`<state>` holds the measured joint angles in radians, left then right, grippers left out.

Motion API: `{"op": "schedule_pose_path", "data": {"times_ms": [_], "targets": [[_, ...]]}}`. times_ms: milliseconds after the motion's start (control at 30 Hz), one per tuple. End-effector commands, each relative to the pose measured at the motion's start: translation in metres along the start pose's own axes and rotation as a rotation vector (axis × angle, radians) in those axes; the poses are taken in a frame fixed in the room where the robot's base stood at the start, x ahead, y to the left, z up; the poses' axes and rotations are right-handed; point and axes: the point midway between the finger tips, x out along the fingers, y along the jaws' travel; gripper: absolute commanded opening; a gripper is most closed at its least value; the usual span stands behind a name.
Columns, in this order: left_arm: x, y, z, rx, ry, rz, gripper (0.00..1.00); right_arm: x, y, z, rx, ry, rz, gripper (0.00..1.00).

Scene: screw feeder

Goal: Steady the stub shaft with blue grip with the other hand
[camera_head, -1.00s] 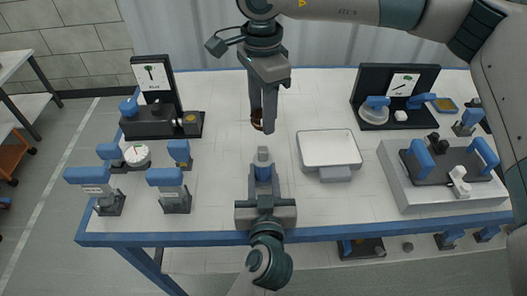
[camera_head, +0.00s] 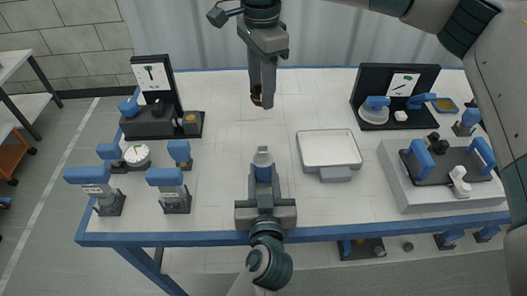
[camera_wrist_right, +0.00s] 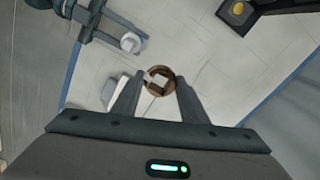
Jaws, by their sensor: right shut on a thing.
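The stub shaft with blue grip (camera_head: 263,158) stands between the fingers of my left gripper (camera_head: 264,180), grey end up, blue part low between the fingers. Its pale end also shows at the upper left of the right wrist view (camera_wrist_right: 131,42). My right gripper (camera_head: 260,94) is farther back above the table, apart from the shaft. It is shut on a brown ring (camera_wrist_right: 161,82) with a squarish opening, seen between its fingertips in the right wrist view. In the head view the ring is mostly hidden behind a finger.
A white tray (camera_head: 330,147) lies right of the shaft. A grey box (camera_head: 440,198) with a blue-handled fixture stands at the right. Black display stands (camera_head: 160,125) are at the back left and back right (camera_head: 375,82). Several blue-topped pieces stand at the left. The middle is clear.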

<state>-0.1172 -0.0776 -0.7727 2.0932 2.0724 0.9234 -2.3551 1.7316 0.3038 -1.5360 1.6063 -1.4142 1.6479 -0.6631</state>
Motion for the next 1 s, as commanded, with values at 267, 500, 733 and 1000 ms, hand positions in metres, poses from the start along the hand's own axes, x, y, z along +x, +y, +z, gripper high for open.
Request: {"op": "schedule_pose_path", "data": {"times_ms": [267,500,733,1000], "targets": [[0.0,-0.001,0.008,0.004,-0.017,-0.002,0.52,0.0,0.0,0.0,0.0,0.0,-0.001,0.0],[0.0,-0.001,0.008,0.003,-0.016,-0.004,0.52,0.0,0.0,0.0,0.0,0.0,-0.001,0.0],[-0.007,-0.001,0.008,0.003,-0.016,-0.003,0.52,0.0,0.0,0.0,0.0,0.0,-0.001,0.0],[-0.043,0.0,0.007,0.003,-0.013,0.0,0.52,0.0,0.0,0.0,0.0,-0.001,-0.001,0.0]]}}
